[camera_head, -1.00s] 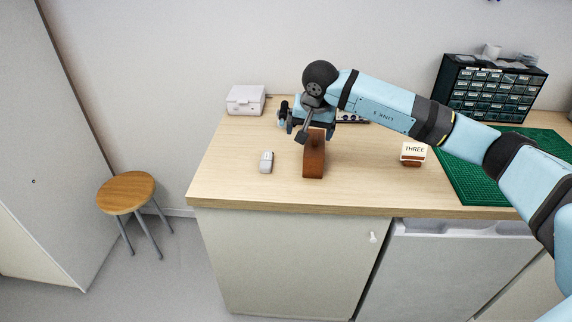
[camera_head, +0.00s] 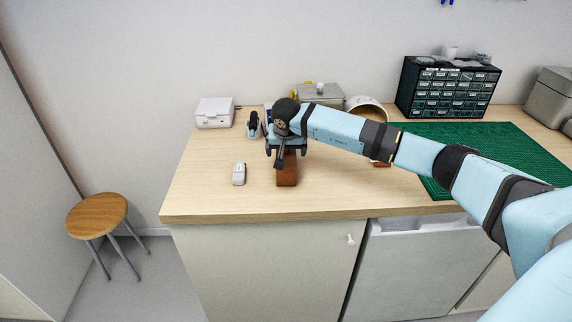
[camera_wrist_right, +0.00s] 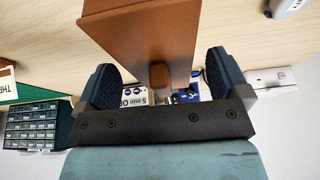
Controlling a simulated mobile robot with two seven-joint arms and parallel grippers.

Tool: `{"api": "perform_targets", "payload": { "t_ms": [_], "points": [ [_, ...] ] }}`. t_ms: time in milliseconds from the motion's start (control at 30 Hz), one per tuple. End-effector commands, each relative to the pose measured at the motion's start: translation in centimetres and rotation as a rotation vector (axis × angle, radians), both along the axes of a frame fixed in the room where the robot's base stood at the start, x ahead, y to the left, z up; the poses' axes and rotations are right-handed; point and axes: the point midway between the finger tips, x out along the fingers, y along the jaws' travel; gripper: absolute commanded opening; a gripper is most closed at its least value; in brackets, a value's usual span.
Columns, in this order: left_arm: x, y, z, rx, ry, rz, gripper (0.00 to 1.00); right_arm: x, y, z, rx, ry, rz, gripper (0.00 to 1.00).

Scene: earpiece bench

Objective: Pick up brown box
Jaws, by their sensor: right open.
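The brown box (camera_head: 287,177) stands on the wooden bench near its front, with its upper part hidden behind my right gripper (camera_head: 287,152). In the right wrist view the brown box (camera_wrist_right: 150,45) is large and lies between the two dark finger pads of my right gripper (camera_wrist_right: 162,80). The fingers are spread on either side of it. A gap shows at the left finger, and the right finger is close to the box; I cannot tell if it touches. My left gripper is not in view.
A small light grey device (camera_head: 239,174) lies left of the box. A white case (camera_head: 214,112) stands at the back left. A drawer cabinet (camera_head: 448,92) and a green mat (camera_head: 480,145) are to the right. A stool (camera_head: 97,214) stands on the floor at left.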

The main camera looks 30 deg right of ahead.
Motion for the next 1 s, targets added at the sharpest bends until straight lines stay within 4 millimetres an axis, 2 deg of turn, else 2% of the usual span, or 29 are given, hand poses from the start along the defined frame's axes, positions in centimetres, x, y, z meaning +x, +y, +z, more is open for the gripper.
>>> {"api": "perform_targets", "payload": {
  "t_ms": [133, 400, 433, 467, 667, 1000],
  "points": [
    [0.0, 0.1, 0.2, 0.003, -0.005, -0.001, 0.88, 0.6, -0.3, -1.6, 0.001, 0.001, 0.000, 0.94],
    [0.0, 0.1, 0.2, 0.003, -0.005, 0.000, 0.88, 0.7, -0.4, -2.0, 0.000, 0.000, 0.000, 0.94],
    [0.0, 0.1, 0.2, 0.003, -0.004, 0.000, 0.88, 0.7, -0.4, -2.0, 0.000, 0.000, 0.000, 0.91],
    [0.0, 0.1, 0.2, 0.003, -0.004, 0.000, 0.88, 0.7, -0.4, -2.0, 0.000, 0.000, 0.000, 0.84],
    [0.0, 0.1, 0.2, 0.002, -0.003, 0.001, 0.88, 0.7, -0.4, -2.0, 0.001, -0.001, 0.000, 0.38],
    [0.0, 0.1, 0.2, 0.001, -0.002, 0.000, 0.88, 0.7, -0.4, -1.7, 0.000, -0.001, 0.000, 0.38]
  ]
}}
